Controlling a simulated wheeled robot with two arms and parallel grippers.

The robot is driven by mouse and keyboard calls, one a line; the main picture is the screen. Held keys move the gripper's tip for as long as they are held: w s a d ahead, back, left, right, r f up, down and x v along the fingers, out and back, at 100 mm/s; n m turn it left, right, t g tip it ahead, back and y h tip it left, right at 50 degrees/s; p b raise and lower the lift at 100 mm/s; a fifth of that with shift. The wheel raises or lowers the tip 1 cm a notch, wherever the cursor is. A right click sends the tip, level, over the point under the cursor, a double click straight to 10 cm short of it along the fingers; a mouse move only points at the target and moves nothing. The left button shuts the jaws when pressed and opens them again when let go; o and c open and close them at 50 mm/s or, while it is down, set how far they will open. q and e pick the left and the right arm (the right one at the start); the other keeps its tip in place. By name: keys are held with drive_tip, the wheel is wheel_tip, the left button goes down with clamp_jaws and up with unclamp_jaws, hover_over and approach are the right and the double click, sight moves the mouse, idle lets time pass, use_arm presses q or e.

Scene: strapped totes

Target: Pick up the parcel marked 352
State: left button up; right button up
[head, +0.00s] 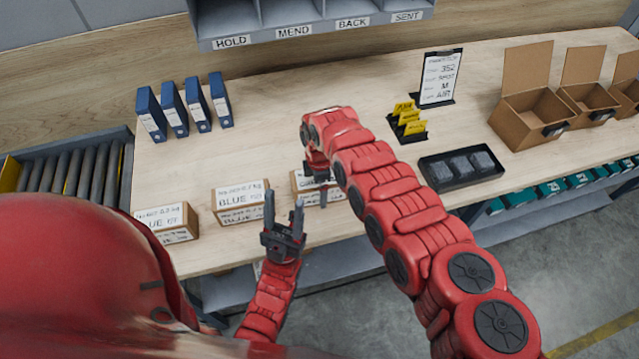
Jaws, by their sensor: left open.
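Three labelled cardboard parcels stand in a row along the front of the table: a left parcel (166,222), a middle parcel (240,203) and a right parcel (300,187). Their small print is too blurred to read surely, so I cannot tell which is marked 352. A card on a stand (440,78) shows 352. My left gripper (284,203) is open and empty, fingers up, in front of the gap between the middle and right parcels. My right gripper (318,172) is over the right parcel, partly hiding it; its jaws are not clear.
Blue binders (185,107) stand at the back left. Yellow tags (408,118) and a black tray (461,166) lie right of my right arm. Open cardboard boxes (530,115) stand at the right. A roller conveyor (75,170) adjoins the left end. The table's middle back is clear.

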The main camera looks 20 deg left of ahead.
clamp_jaws()
idle(0.5)
drive_tip(key=shift+a+r, duration=0.15)
